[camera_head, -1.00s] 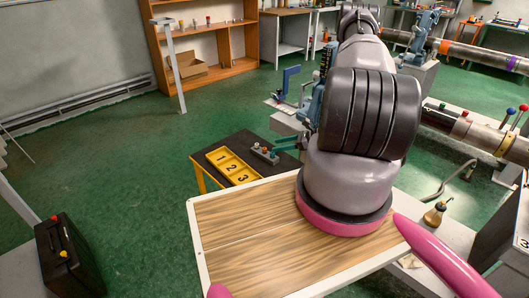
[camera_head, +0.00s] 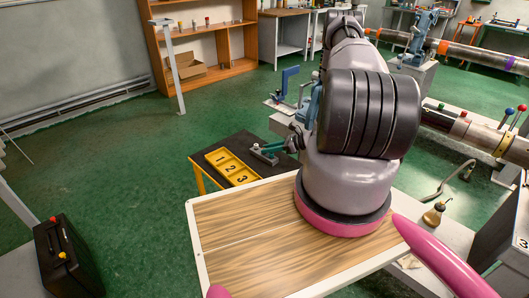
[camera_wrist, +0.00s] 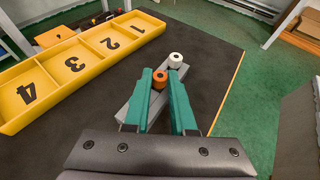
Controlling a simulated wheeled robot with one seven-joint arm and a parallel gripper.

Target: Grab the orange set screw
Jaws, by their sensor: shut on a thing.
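The orange set screw (camera_wrist: 160,79) is between the fingertips of my gripper (camera_wrist: 161,76) in the wrist view. The green fingers are shut on its sides. It stands at a grey block (camera_wrist: 159,112) on the dark table; I cannot tell whether it is still seated there. A white set screw (camera_wrist: 175,60) stands just beyond it on the same block, clear of the fingers.
The yellow tray (camera_head: 232,167) with numbered compartments lies left of the block; its compartments 1 to 4 show in the wrist view (camera_wrist: 82,52). The dark tabletop (camera_wrist: 205,92) is clear right of the block. A wood-topped surface (camera_head: 250,230) is nearer to me.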

